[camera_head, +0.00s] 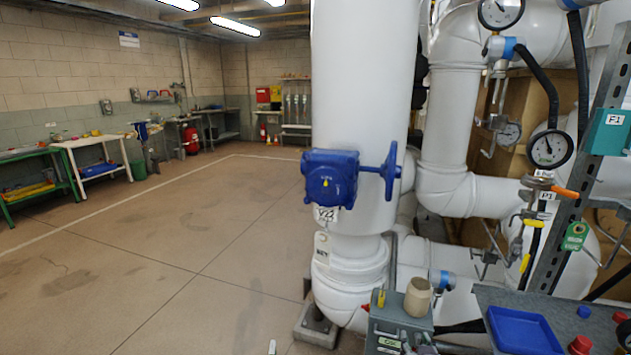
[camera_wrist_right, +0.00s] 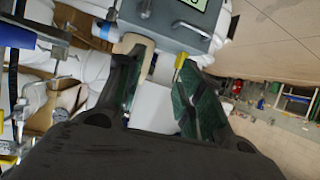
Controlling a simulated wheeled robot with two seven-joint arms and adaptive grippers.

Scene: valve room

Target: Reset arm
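My right gripper (camera_wrist_right: 158,62) shows in the right wrist view, with its two dark fingers spread apart. I see white surface through the gap and nothing held between them. Past the fingertips is a grey box (camera_wrist_right: 172,28) with a small display. A beige piece (camera_wrist_right: 133,42) and a yellow piece (camera_wrist_right: 180,61) show close to the fingertips; I cannot tell whether they touch. In the head view I cannot clearly make out the right gripper. My left gripper shows in neither view.
A large white pipe (camera_head: 361,100) with a blue valve actuator (camera_head: 330,178) and blue handwheel (camera_head: 391,171) stands ahead. A grey bench (camera_head: 480,296) at lower right holds a blue tray (camera_head: 523,331). A beige cup (camera_head: 418,298) is left of it. The floor at left is clear.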

